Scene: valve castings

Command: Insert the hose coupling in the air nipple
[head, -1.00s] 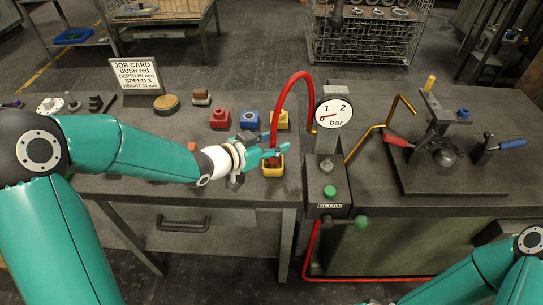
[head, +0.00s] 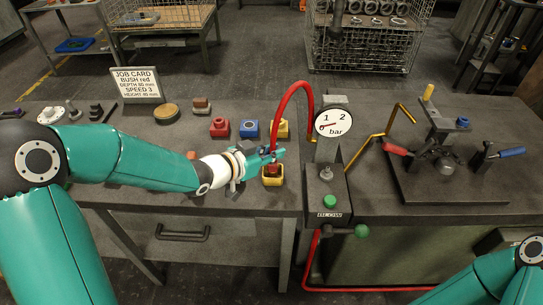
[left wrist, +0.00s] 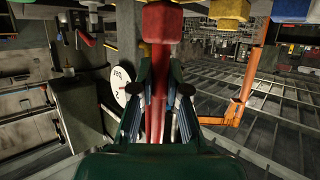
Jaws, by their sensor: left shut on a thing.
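The red hose (head: 276,110) arches from behind the gauge down to my left gripper (head: 274,156). In the left wrist view the red hose end (left wrist: 157,112) runs between the fingers (left wrist: 158,92), with a wider red piece (left wrist: 161,24) beyond the tips. Whether that piece touches the block cannot be told. A small metal stub (head: 326,174) on the dark gauge stand may be the air nipple. My right gripper is out of view.
The gauge (head: 333,121) stands right of my left gripper, with a green button (head: 329,201) below. Red (head: 219,128), blue (head: 249,129) and yellow (head: 283,129) castings sit behind the gripper. A clamp fixture (head: 440,150) stands on the right bench.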

